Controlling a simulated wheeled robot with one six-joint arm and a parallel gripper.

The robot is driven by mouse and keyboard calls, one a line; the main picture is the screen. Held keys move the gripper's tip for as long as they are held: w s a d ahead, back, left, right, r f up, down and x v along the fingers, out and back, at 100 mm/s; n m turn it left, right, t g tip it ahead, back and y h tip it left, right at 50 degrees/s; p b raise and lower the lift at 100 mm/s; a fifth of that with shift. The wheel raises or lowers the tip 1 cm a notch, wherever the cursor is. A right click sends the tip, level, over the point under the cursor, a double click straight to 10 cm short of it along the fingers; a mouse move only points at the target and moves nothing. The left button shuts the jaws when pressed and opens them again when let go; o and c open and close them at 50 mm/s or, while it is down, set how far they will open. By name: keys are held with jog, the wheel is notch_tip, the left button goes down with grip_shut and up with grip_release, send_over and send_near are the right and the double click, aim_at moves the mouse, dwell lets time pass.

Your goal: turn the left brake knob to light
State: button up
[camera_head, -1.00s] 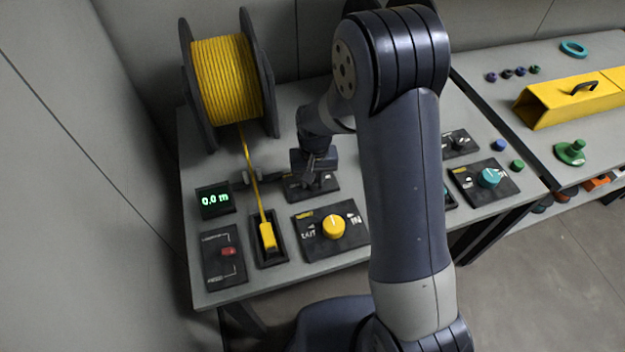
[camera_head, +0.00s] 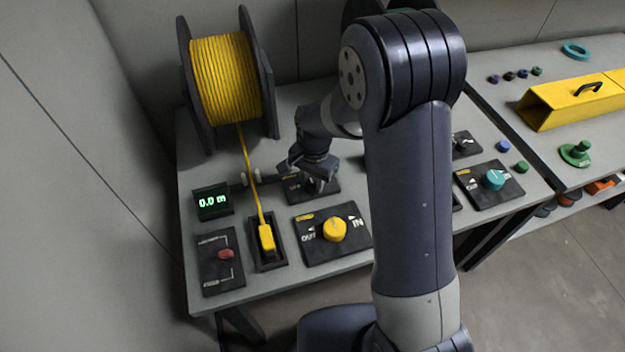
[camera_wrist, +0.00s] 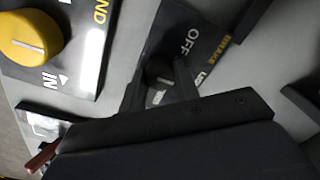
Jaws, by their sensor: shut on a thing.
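The left brake panel (camera_head: 293,191) is a dark plate on the table behind the yellow-knob panel. In the wrist view the brake panel (camera_wrist: 208,30) shows the words OFF, BRAKE and a partly hidden label beginning with L. My gripper (camera_head: 317,185) is over this panel, tilted. In the wrist view its two fingers (camera_wrist: 160,88) are shut on the small dark brake knob (camera_wrist: 158,72), one on each side. A pale line shows on the knob near the fingertips. Which mark it points to I cannot tell.
A yellow knob (camera_head: 335,230) on an IN/OUT panel lies just in front. A cable spool (camera_head: 227,75) feeds a yellow cable to a holder (camera_head: 267,240). A display (camera_head: 212,201) reads 0.0 m. A teal knob (camera_head: 493,180) lies to the right.

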aim_at(313, 183)
dwell(0.5)
jog(key=o, duration=1)
jog(key=shift+r, duration=0.15)
notch_tip(313, 183, up, 10)
jog(key=shift+s+d+r, duration=0.1)
jog(key=shift+r, duration=0.15)
notch_tip(313, 183, down, 11)
jog(key=shift+r, duration=0.2)
jog(key=shift+f, duration=0.1)
